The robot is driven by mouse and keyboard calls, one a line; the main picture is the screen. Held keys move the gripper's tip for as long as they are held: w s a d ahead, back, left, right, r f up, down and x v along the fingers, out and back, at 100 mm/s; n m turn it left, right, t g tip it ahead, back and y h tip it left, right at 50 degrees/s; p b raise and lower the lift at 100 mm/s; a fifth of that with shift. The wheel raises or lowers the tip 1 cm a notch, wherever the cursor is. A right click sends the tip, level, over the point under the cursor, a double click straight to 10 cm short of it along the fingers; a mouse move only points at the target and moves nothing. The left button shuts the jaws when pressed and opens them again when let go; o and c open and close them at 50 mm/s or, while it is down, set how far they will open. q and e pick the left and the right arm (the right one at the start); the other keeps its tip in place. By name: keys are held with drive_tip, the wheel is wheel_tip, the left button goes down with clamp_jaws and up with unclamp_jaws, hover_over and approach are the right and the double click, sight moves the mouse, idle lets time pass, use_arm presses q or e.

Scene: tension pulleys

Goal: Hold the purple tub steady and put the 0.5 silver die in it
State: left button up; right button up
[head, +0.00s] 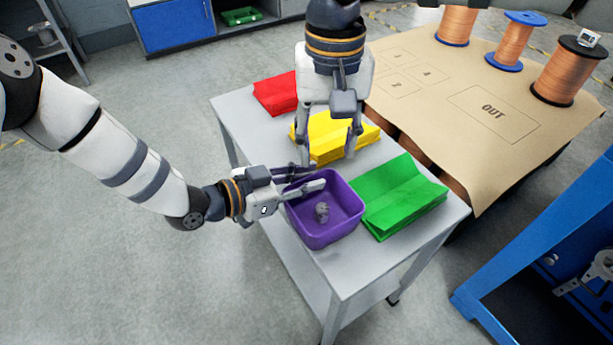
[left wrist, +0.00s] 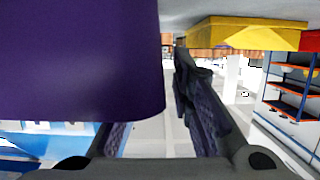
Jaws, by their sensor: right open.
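The purple tub (head: 346,232) stands upright on the near part of a grey table. A small silver-grey die (head: 321,212) lies inside it on the floor; its marking is too small to read. My left gripper (head: 318,176) is at the tub's upper left rim, fingers apart, one finger reaching over the rim and the other behind it. In the left wrist view the tub (left wrist: 75,60) fills the upper left and hides part of one finger; a gap separates it from the other finger. My right gripper (head: 328,160) hangs open and empty above a yellow item, behind the tub.
A green item (head: 400,195) sits close right of the tub. Yellow (head: 325,135) and red (head: 275,94) items lie farther back on the grey table (head: 350,277). Copper spools (head: 570,70) and a marked brown sheet (head: 430,60) occupy the bench behind.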

use_arm(q)
drive_tip(key=v, duration=1.2)
